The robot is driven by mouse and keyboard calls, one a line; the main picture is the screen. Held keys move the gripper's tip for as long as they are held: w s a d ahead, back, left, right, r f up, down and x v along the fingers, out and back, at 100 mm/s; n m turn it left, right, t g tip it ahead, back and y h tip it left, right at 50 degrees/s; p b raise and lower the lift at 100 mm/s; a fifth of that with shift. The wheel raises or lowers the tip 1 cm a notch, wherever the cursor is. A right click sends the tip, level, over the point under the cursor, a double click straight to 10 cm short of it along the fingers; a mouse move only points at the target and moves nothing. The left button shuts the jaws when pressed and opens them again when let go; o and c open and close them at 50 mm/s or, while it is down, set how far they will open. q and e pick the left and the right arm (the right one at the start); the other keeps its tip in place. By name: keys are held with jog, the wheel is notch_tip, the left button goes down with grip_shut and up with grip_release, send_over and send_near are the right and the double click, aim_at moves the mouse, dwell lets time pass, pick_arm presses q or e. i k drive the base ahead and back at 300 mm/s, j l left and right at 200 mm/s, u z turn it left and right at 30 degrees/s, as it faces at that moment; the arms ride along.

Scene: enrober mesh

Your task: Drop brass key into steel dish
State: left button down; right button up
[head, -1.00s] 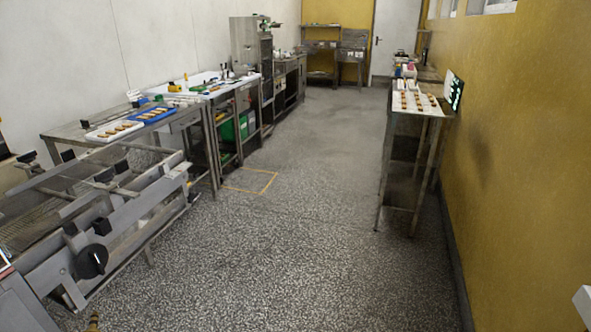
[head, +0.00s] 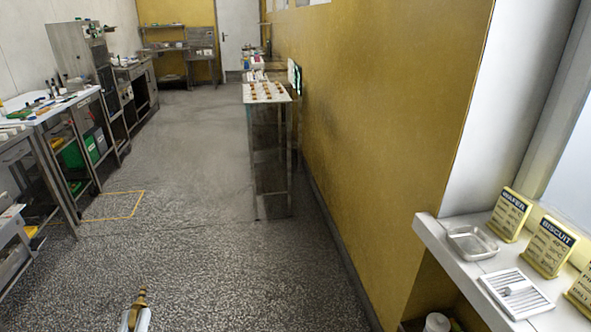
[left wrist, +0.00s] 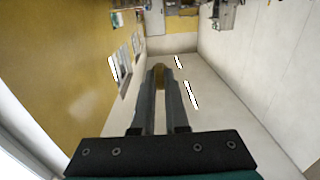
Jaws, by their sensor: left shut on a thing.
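The brass key (head: 139,300) shows at the bottom of the head view, upright at the tip of my left gripper (head: 135,318). The gripper is shut on it. In the left wrist view the left gripper's fingers (left wrist: 159,76) are close together, with a small brass-coloured bit of the key (left wrist: 158,69) between their tips. The steel dish (head: 471,243) is a shallow rectangular tray on a white ledge at the right of the head view. It looks empty, and the key is well to its left, apart from it. My right gripper is not in view.
The white ledge (head: 440,236) also bears a white slatted tray (head: 515,293) and yellow label signs, WAFER (head: 509,213) and BISCUIT (head: 548,246). A narrow steel table (head: 266,99) stands along the yellow wall. Workbenches line the left. The speckled floor between is clear.

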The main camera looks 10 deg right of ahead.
aim_at(470, 246)
jog(key=l+z, duration=0.1)
jog(key=z, duration=1.45)
jog(key=i+j, duration=0.2)
jog(key=j, duration=0.15)
jog(key=i+j, duration=0.2)
jog(key=j, duration=0.2)
jog(key=i+j, duration=0.2)
jog(key=j, duration=0.15)
jog(key=j+z, duration=0.1)
jog(key=z, duration=0.3)
jog(key=i+j+z, duration=0.1)
jog(key=z, duration=0.3)
jog(key=j+z, duration=0.2)
jog(key=z, duration=0.95)
